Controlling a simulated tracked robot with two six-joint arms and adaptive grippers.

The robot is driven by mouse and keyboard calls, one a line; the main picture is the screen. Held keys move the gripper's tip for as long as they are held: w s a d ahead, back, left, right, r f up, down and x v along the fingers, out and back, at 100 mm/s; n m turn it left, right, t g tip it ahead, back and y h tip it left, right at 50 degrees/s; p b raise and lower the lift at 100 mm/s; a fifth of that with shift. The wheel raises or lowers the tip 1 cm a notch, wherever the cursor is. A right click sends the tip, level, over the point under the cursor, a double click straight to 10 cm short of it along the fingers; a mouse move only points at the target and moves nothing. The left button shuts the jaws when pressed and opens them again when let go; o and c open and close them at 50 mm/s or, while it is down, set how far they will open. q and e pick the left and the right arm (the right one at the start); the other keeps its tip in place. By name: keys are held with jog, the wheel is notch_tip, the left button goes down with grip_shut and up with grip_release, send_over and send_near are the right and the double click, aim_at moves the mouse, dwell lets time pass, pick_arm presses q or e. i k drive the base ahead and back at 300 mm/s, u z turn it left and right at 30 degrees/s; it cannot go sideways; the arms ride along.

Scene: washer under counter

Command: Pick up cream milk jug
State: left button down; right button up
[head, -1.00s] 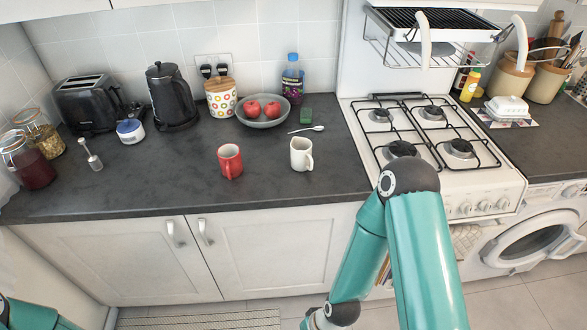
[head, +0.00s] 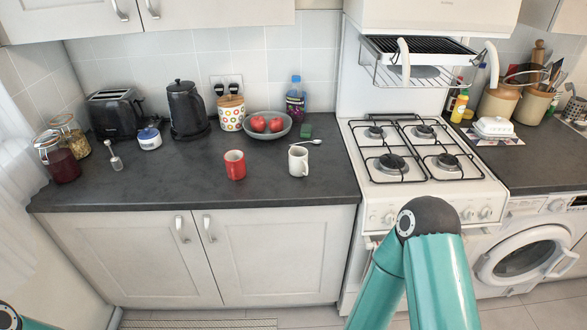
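The cream milk jug (head: 298,161) stands upright on the dark counter, with its handle on the right. A red mug (head: 235,165) stands to its left, a little apart from it. My left and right grippers are both outside the head view. Only teal links of my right arm show at the lower right, and a small bit of my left arm shows in the bottom left corner. Nothing hides the jug.
Behind the jug are a spoon (head: 306,142), a green sponge (head: 305,131) and a grey bowl (head: 267,127) with red fruit. A gas hob (head: 417,162) is to the right. A kettle (head: 187,111) and toaster (head: 116,115) stand at the back left. The counter front is clear.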

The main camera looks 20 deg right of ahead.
aim_at(298, 166)
jog(key=z, duration=0.1)
jog(key=i, duration=0.9)
jog(key=u, duration=0.05)
